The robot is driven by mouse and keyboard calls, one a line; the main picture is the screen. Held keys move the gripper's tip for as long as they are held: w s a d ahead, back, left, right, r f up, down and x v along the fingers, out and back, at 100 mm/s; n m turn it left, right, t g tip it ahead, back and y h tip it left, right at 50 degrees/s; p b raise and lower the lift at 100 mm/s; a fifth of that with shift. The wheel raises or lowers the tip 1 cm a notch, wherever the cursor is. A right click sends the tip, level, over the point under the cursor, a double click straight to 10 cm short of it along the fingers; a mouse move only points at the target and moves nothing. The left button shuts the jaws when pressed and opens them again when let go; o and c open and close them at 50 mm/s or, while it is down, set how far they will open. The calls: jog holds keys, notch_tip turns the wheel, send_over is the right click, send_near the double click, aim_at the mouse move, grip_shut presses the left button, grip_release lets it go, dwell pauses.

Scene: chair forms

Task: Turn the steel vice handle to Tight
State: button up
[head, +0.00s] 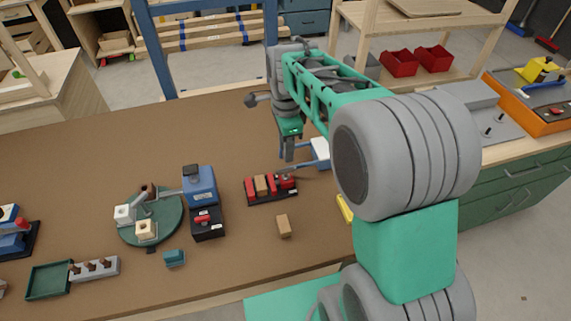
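A vice with red jaws (283,183) and a dark base stands mid-table, with a wooden block (262,185) between its jaws. A thin grey bar, which looks like the steel vice handle (303,167), reaches from the vice's right side toward the back right. No "Tight" mark is readable at this size. My gripper (288,156) points down just behind the vice, close to the grey bar. I cannot tell whether it touches the bar. Its fingertips are small and partly merged with the background, so their opening is unclear.
A blue and black machine (201,187) and a round green turntable (168,220) stand left of the vice. A loose wooden block (284,226) lies in front. A white and blue box (320,152) is right of my gripper. My arm hides the table's right part.

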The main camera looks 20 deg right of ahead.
aim_at(286, 169)
notch_tip(286, 169, down, 8)
jog(key=shift+r+p, duration=0.2)
jog(key=shift+p, duration=0.15)
grip_shut()
dwell(0.5)
